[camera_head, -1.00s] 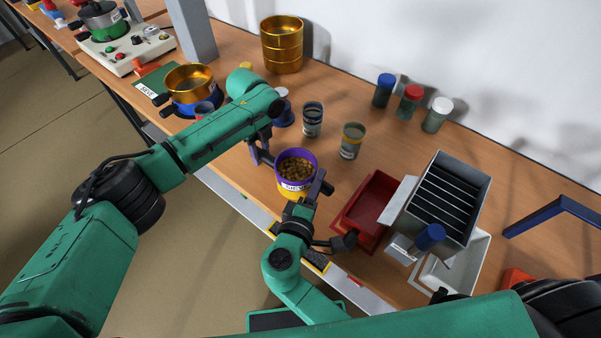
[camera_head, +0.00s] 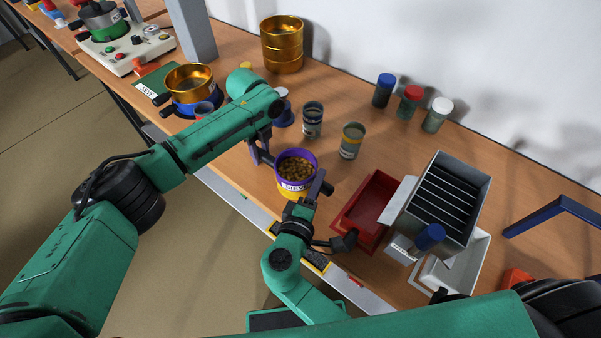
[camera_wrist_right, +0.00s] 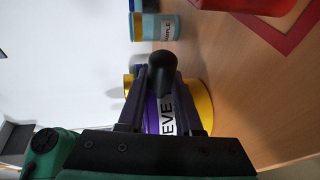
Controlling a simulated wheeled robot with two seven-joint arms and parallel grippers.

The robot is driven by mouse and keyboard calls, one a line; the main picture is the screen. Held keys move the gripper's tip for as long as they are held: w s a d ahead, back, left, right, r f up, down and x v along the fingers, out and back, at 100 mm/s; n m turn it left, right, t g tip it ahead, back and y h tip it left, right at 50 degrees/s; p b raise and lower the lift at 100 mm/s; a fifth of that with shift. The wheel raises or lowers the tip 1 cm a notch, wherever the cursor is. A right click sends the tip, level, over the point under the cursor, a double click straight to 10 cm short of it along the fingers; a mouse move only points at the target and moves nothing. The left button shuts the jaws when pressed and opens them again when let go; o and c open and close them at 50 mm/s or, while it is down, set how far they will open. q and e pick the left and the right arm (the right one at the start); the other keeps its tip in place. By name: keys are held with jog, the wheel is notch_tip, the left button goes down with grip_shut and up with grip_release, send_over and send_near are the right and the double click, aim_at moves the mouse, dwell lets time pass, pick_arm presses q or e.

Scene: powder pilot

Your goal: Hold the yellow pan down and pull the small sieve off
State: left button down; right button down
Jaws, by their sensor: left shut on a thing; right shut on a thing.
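The small purple sieve (camera_head: 281,175), full of brown granules, sits upright on the yellow pan (camera_head: 284,191), in the middle of the head view. My right gripper (camera_head: 320,187) is shut on the sieve at its near right side. In the right wrist view the fingers (camera_wrist_right: 158,95) flank the purple wall and its white label (camera_wrist_right: 167,116), with the yellow pan (camera_wrist_right: 202,108) beyond it to the right. My left gripper (camera_head: 263,156) is at the left side of the stack, shut, apparently on the pan; its exact contact is hidden.
A red tray (camera_head: 349,232) and a grey slotted box (camera_head: 465,219) stand close on the right. Two sample cups (camera_head: 312,121) (camera_head: 351,142) stand behind. Several capped jars (camera_head: 411,98) and a brass sieve stack (camera_head: 281,46) are along the wall.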

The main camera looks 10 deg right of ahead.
jog(key=shift+r, duration=0.15)
dwell(0.4)
jog(key=shift+r, duration=2.4)
jog(key=shift+r, duration=2)
pick_arm(q)
jog(key=c, duration=0.5)
grip_release()
jog(key=shift+r, duration=3.8)
